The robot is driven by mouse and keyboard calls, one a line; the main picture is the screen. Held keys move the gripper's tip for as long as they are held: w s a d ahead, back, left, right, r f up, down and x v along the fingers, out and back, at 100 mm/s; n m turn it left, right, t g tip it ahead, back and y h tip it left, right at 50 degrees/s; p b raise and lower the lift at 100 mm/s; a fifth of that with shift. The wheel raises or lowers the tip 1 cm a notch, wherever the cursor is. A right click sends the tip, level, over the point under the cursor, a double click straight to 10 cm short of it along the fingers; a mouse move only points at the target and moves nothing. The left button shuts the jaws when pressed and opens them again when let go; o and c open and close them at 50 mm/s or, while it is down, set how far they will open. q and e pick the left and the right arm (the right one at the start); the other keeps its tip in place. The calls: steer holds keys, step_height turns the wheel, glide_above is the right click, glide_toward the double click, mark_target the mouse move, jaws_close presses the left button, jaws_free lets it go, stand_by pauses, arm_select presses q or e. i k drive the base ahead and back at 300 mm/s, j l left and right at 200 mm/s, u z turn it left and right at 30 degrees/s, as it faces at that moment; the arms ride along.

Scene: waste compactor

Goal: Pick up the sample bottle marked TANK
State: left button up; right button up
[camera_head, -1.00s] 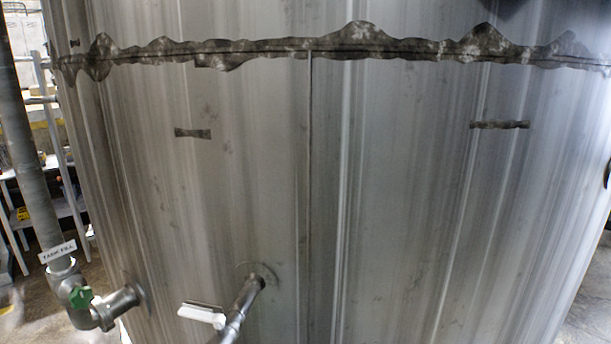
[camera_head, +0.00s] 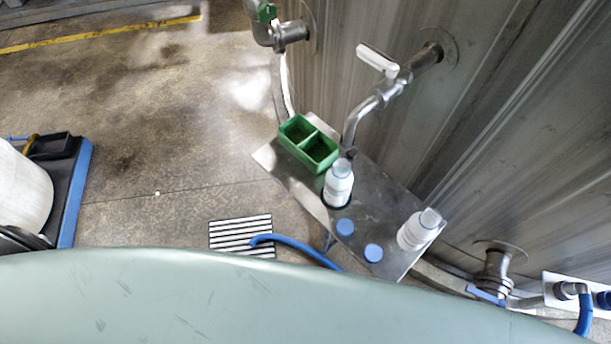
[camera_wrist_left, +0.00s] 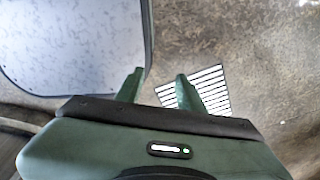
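Two white sample bottles stand uncapped on a metal shelf (camera_head: 375,200) fixed by the tank. One bottle (camera_head: 338,187) stands in a dark ring near the tap spout, beside the green tray. The other bottle (camera_head: 418,230) is near the shelf's right end. Their labels are too small to read, so I cannot tell which is marked TANK. My left gripper (camera_wrist_left: 160,75) is open and empty in the left wrist view, above the floor and away from the bottles. Neither gripper shows in the head view.
A green two-part tray (camera_head: 308,144) and two blue caps (camera_head: 345,227) (camera_head: 374,252) are on the shelf. A tap with a white lever (camera_head: 378,61) juts from the tank above. A floor grate (camera_head: 240,236) and blue hose (camera_head: 295,246) lie below left. Open floor is at left.

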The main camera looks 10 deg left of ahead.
mark_target(339, 178)
steer(key=k+l+u, duration=0.1)
steer(key=k+l, duration=0.2)
steer(key=l, duration=0.15)
steer(key=k+l, duration=0.3)
steer(key=l+u, duration=0.05)
steer(key=l, duration=0.1)
